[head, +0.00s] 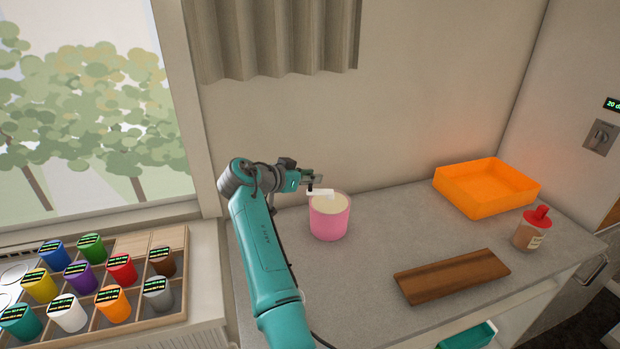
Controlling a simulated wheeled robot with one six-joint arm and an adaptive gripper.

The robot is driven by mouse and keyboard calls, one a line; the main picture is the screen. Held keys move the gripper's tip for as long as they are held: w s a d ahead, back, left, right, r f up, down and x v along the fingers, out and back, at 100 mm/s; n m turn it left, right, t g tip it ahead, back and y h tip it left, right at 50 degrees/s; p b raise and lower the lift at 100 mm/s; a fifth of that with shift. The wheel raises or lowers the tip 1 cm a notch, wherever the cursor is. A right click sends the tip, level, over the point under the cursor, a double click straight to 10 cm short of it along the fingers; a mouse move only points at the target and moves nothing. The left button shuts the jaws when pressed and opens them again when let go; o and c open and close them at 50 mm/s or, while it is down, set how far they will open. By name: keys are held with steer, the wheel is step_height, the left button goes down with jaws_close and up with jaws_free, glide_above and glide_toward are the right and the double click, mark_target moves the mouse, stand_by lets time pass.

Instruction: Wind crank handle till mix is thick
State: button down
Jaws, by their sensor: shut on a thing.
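A pink pot (330,222) stands upright on the grey counter, with a pale cream mix (328,206) inside it. A white crank handle (320,192) lies across the top of the pot at its rim. My gripper (316,182) is at the pot's back left, just above the rim, and is shut on the crank handle. The exact grip on the handle is small and partly hidden by the fingers. How thick the mix is cannot be told from this view.
A brown wooden board (452,276) lies at the counter's front. An orange tray (500,192) stands at the back right, near a red-topped jar (530,230). A divided wooden box (135,311) of coloured cups is at left. Bare counter (400,225) lies right of the pot.

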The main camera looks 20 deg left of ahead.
steer(key=shift+f, duration=0.1)
stand_by(0.5)
steer(key=c, duration=0.9)
jaws_free()
steer(key=shift+w, duration=0.1)
steer(key=shift+c, duration=0.2)
steer(key=v, duration=1.2)
steer(key=shift+w+a, duration=0.1)
steer(key=shift+a, duration=0.05)
